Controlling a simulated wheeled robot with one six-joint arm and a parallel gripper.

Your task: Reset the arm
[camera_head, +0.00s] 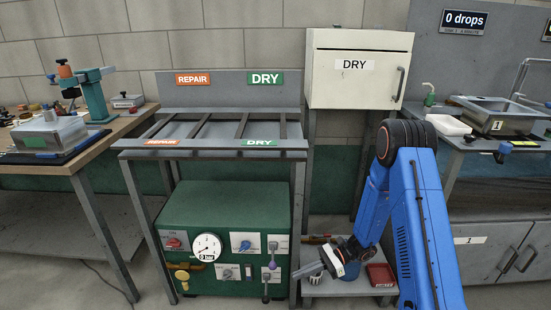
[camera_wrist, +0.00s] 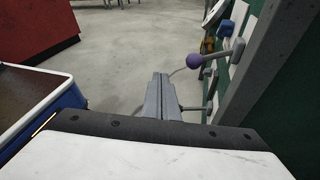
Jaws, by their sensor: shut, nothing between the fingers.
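My blue arm reaches down from the right side of the head view and bends toward the left. My gripper (camera_head: 306,270) is low, just right of the green machine (camera_head: 225,220) and above a low shelf. In the wrist view my gripper (camera_wrist: 162,85) has its two grey fingers together, with nothing between them. The fingers point out over bare floor. The green machine's levers (camera_wrist: 222,45), one with a purple knob, stand to the right of the fingers, apart from them.
A grey rack (camera_head: 212,148) with REPAIR and DRY signs stands over the green machine. A red tray (camera_head: 380,275) sits low beside my arm. A wooden workbench (camera_head: 110,140) is left, a sink (camera_head: 495,122) right. Open floor (camera_wrist: 150,35) lies ahead.

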